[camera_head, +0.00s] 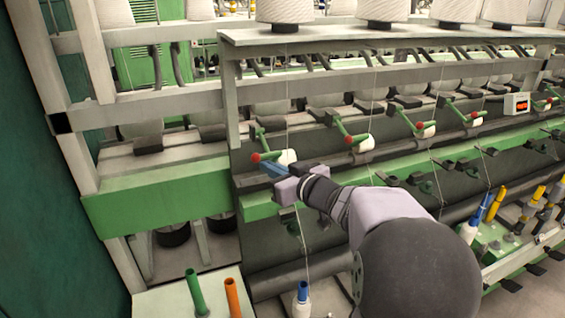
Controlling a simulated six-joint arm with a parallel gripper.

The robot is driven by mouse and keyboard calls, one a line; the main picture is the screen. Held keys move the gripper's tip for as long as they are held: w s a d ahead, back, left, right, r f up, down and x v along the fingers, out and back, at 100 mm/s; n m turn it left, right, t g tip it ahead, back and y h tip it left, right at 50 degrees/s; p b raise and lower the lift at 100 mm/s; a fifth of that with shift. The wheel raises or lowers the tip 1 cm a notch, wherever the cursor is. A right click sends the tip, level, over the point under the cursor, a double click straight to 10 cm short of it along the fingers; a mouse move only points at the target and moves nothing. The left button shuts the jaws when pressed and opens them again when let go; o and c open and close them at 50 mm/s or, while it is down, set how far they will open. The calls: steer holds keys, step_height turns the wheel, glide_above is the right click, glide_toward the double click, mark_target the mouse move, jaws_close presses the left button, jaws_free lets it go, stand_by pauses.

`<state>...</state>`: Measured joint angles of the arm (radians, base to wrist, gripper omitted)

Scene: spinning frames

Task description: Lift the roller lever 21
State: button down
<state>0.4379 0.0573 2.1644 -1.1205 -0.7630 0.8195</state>
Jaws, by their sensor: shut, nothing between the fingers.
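Several green roller levers with red ball ends and white rollers run along the spinning frame. The leftmost lever (263,143) is nearest my gripper (268,167); its red ball sits just above and left of my blue fingertips, and its white roller shows just behind them. I cannot read a number on any lever. My gripper is shut and empty. It reaches in from the lower right, just below the lever; I cannot tell whether they touch. Other levers are at the middle (347,132) and farther right (408,121).
A green rail (160,197) runs below the levers. White yarn cones (285,10) stand on the shelf above. Thin threads hang down past the levers. A white block with green (195,291) and orange (232,297) tubes is at lower left. A small display box (517,104) is at right.

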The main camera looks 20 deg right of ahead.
mark_target(268, 155)
steer(key=shift+r+p, duration=0.7)
steer(key=shift+p, duration=0.15)
stand_by(0.6)
steer(key=shift+w+r+p, duration=0.25)
steer(key=shift+r+p, duration=0.8)
steer(key=shift+p, duration=0.1)
steer(key=shift+w+r+p, duration=0.25)
steer(key=shift+r+p, duration=0.8)
steer(key=shift+p, duration=0.1)
steer(key=shift+r, duration=0.15)
steer(key=shift+w+r+p, duration=0.55)
steer(key=shift+r+p, duration=0.1)
steer(key=shift+r, duration=0.25)
steer(key=shift+w+r, duration=0.5)
steer(key=shift+r, duration=0.3)
